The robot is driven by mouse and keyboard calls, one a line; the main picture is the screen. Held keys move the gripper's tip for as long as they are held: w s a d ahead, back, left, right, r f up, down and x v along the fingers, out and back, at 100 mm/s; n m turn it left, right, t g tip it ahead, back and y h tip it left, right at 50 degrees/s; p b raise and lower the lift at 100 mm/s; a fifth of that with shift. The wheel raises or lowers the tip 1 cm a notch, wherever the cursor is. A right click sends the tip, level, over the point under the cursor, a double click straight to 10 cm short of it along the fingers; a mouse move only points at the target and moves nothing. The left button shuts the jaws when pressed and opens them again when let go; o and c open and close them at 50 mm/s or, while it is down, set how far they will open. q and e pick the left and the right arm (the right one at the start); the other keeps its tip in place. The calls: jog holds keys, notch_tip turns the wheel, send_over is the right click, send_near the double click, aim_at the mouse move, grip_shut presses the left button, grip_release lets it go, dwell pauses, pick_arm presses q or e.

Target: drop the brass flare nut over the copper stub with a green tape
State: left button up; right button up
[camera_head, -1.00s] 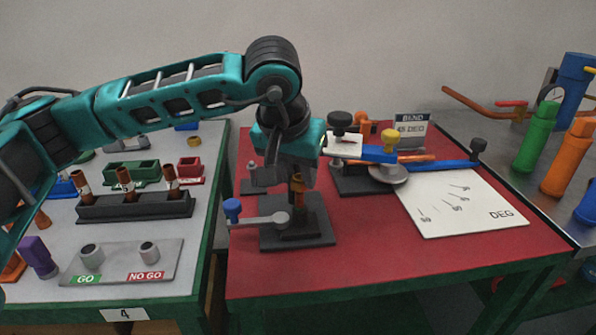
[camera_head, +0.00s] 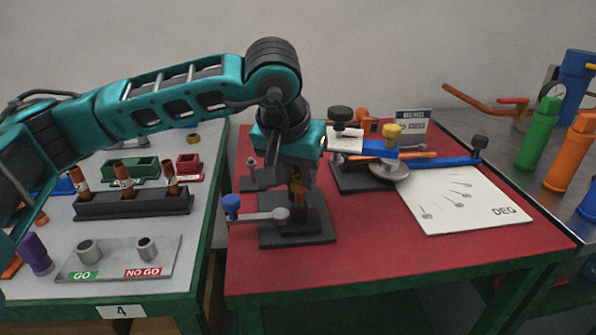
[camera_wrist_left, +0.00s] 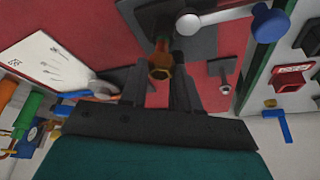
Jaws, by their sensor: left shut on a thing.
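My left gripper (camera_head: 298,188) points down over the dark clamp block (camera_head: 311,223) on the red table. Its jaws are shut on the brass flare nut (camera_wrist_left: 160,66), which shows between the fingertips in the left wrist view. A narrow orange-brown copper stub (camera_head: 298,196) shows at the fingertips, above the block. The nut and the stub line up closely, but I cannot tell whether the nut is around the stub. My right gripper is not in view.
A blue-knobbed lever (camera_head: 232,207) projects left from the clamp block. A tube bender (camera_head: 365,175) stands close behind to the right, beside a white DEG sheet (camera_head: 470,205). On the left table are a black rack (camera_head: 135,205) of copper stubs and a GO/NO GO plate (camera_head: 120,262).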

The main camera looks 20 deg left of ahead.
pick_arm(q)
jog(key=shift+f+b, duration=0.9)
jog(key=shift+f, duration=0.2)
jog(key=shift+f, duration=0.1)
jog(key=o, duration=0.8)
jog(key=p+v, duration=0.2)
jog(key=v, duration=1.1)
